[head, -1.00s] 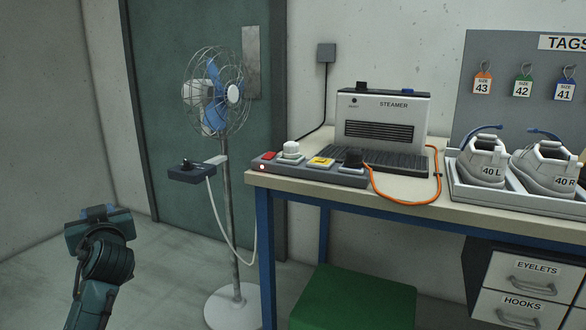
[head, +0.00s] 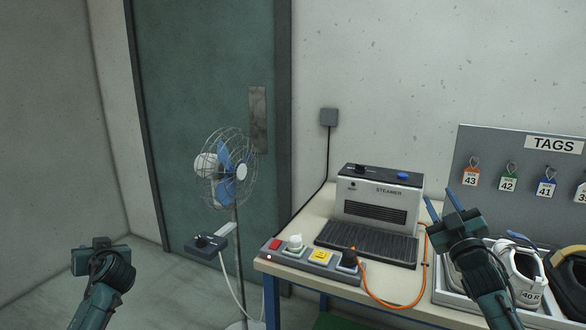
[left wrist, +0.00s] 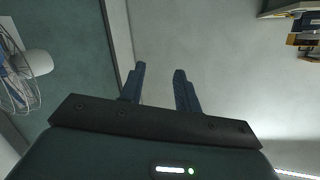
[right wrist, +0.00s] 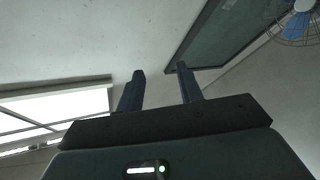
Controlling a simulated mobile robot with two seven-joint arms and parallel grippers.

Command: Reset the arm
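My right gripper (head: 445,206) is raised in front of the bench's right part, pointing up. Its two blue fingers stand apart with nothing between them. In the right wrist view its fingers (right wrist: 160,88) are also apart and empty, with wall and door behind. My left arm stands at the lower left of the head view, over bare floor, and its fingers do not show clearly there. In the left wrist view the left gripper's fingers (left wrist: 157,85) are apart and empty, with wall behind.
The bench (head: 342,292) carries a grey steamer (head: 381,203), a power strip (head: 310,262) with plugs and an orange cable (head: 385,303). Shoes (head: 522,275) in a tray stand partly behind my right arm. A tag board (head: 490,205) is behind. A fan (head: 225,172) stands left of the bench.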

